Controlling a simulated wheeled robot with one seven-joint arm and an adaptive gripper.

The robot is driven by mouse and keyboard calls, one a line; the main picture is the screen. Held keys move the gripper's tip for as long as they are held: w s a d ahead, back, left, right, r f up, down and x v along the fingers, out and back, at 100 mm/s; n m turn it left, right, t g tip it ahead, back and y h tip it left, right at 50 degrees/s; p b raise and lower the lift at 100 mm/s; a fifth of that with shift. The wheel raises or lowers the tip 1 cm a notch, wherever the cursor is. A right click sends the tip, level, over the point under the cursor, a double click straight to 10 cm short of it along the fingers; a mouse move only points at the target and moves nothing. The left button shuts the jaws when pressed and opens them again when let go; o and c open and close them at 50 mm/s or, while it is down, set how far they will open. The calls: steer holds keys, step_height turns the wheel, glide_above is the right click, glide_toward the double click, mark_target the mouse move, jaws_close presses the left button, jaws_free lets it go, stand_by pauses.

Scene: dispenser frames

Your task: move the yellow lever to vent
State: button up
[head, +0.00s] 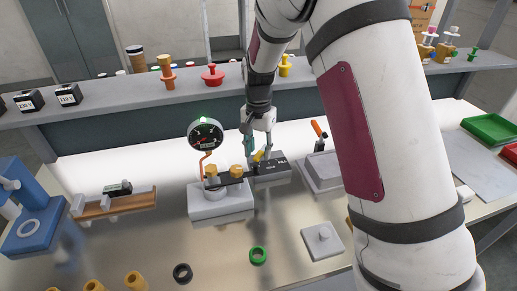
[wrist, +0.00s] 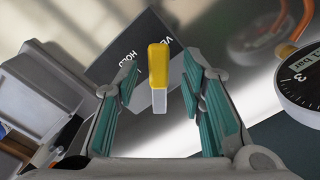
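The yellow lever (wrist: 159,62) stands up between my open fingers in the wrist view, with a pale lower stem. A gap shows on each side of it, so neither finger appears to touch it. In the head view the lever (head: 258,156) shows as a small yellow piece just below my gripper (head: 254,143). Its dark base block (wrist: 125,55) carries white lettering: "HOLD" and a partly hidden word starting "VE". The block (head: 272,172) sits on the bench. My gripper (wrist: 161,78) is open, with teal pads on both sides of the lever. I cannot tell which label the lever points to.
A round gauge (head: 205,134) with a green light stands left of the block, on a grey base (head: 220,203) with yellow knobs. It is close to my right finger in the wrist view (wrist: 304,82). A grey box (head: 321,172) with an orange-handled part is at right.

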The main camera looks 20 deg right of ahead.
mark_target(259, 154)
steer(key=shift+r, duration=0.1)
step_height(259, 154, up, 12)
stand_by(0.5)
